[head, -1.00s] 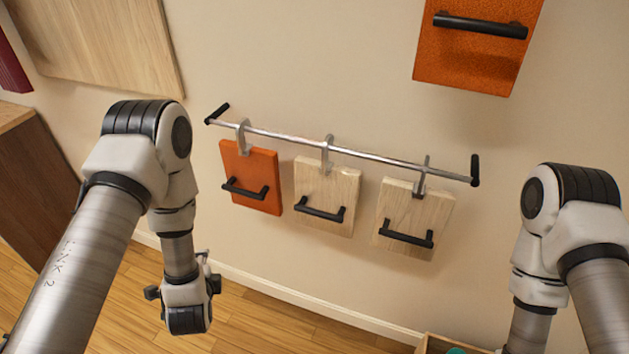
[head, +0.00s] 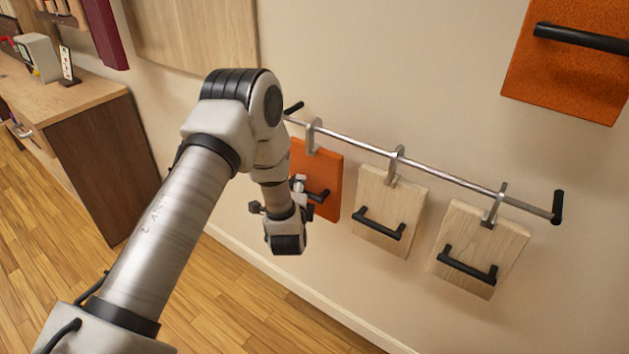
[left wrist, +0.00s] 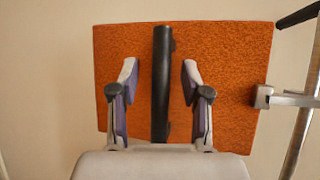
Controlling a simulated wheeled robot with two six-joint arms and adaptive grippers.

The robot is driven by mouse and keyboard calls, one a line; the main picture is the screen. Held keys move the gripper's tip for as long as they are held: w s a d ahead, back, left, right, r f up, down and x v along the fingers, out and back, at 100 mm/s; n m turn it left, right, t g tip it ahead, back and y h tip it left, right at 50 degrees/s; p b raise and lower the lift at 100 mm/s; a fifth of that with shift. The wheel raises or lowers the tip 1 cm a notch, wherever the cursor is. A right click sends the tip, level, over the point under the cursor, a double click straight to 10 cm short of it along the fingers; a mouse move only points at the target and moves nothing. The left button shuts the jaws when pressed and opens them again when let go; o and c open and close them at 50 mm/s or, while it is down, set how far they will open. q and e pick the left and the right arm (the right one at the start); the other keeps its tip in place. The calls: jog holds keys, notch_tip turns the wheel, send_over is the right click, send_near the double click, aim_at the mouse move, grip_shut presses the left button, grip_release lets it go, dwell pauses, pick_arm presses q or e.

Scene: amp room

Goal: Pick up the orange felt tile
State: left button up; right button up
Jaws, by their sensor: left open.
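The orange felt tile (head: 327,163) hangs by a hook from a metal rail on the wall, at the left end of a row of tiles. It has a black bar handle, and my left arm covers part of the tile in the head view. In the left wrist view the tile (left wrist: 225,65) fills the middle, with its handle (left wrist: 162,80) between the two fingers. My left gripper (left wrist: 160,85) is open, one finger on each side of the handle, with gaps to it. In the head view my left gripper (head: 297,185) is by the tile's handle. My right gripper is not in view.
Two pale wooden tiles (head: 388,212) (head: 480,250) with black handles hang to the right on the same rail (head: 440,172). A larger orange panel (head: 570,75) is above right. A wooden counter (head: 85,95) stands at the left. The floor below is clear.

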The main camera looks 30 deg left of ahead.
pick_arm(q)
jog(key=shift+r, duration=0.1)
grip_shut()
